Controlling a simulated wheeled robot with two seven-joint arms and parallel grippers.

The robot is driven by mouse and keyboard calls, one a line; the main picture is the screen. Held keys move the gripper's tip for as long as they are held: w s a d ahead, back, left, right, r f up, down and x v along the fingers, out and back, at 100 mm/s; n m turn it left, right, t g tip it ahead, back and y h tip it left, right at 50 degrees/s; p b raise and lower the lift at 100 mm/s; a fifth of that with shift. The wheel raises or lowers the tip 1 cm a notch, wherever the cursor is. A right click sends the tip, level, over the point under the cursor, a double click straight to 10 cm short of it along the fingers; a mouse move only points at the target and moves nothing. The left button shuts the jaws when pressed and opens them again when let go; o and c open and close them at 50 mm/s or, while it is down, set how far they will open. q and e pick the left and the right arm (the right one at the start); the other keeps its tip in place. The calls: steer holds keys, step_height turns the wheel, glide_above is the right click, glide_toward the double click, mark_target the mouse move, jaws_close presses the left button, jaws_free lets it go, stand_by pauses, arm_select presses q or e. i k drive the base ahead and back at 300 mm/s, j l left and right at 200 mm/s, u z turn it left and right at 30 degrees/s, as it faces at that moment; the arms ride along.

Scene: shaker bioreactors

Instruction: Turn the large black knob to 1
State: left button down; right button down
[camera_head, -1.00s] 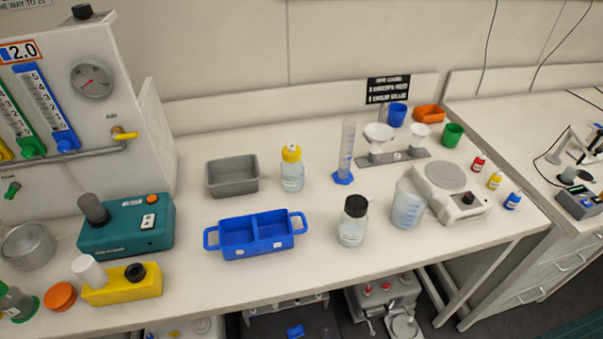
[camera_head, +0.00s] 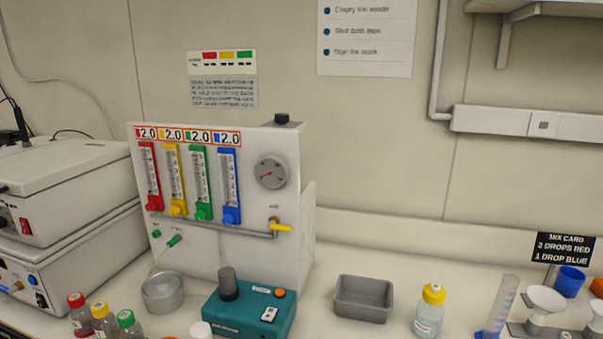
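No knob in view can be singled out with certainty as the large black knob, and no 1 mark can be read beside one. A black cap or knob (camera_head: 282,118) sits on top of the white flow-meter panel (camera_head: 250,250). A dark knob (camera_head: 4,222) is partly cut off at the left edge, on the front of the upper white box (camera_head: 60,190). A dark grey upright cylinder (camera_head: 229,284) stands on the teal device (camera_head: 252,312). Neither of my grippers is in view.
The panel carries red, yellow, green and blue flow tubes, a round gauge (camera_head: 271,172) and a yellow valve handle (camera_head: 281,227). A metal pot (camera_head: 163,293), several capped bottles, a grey tray (camera_head: 362,299) and a yellow-capped bottle (camera_head: 430,311) stand on the bench.

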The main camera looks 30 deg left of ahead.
mark_target(280, 118)
steer(key=u, duration=1.4)
steer(key=j+z, duration=0.1)
steer(key=j, duration=0.3)
